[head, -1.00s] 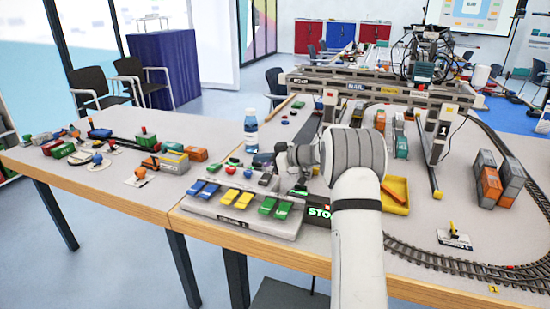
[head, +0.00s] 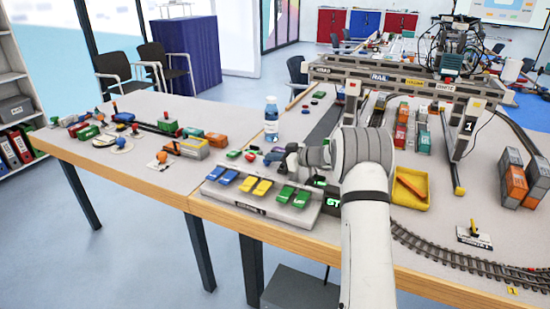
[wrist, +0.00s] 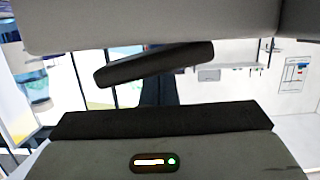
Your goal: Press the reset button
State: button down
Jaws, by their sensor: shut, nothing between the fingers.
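No button that I can make out as the reset button shows in either view. A grey console (head: 236,203) with blue, yellow and green rocker-like pieces lies near the table's front edge. A dark sign with green letters (head: 333,202) is at its right end, partly hidden by my arm. My gripper (head: 276,157) is shut and empty, pointing left just behind the console in the head view; its tips are small and hard to make out. The wrist view shows dark gripper parts (wrist: 155,65) against the room, with no console or button.
A blue-capped bottle (head: 271,120) stands behind my gripper. A yellow tray (head: 412,203) is right of my arm. A gantry crane (head: 400,80) spans the back, with curved track (head: 470,265) at right. Toy vehicles (head: 190,148) sit on the left table. Small coloured pieces (head: 250,156) lie behind the console.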

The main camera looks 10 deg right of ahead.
jog(key=shift+s+f+b, duration=0.1)
jog(key=shift+f+b, duration=0.9)
jog(key=shift+b, duration=1.3)
jog(key=shift+s+f, duration=0.1)
jog(key=shift+f, duration=0.05)
notch_tip(320, 180, up, 5)
jog(key=shift+a+b, duration=0.1)
jog(key=shift+b, duration=0.8)
jog(key=v, duration=1)
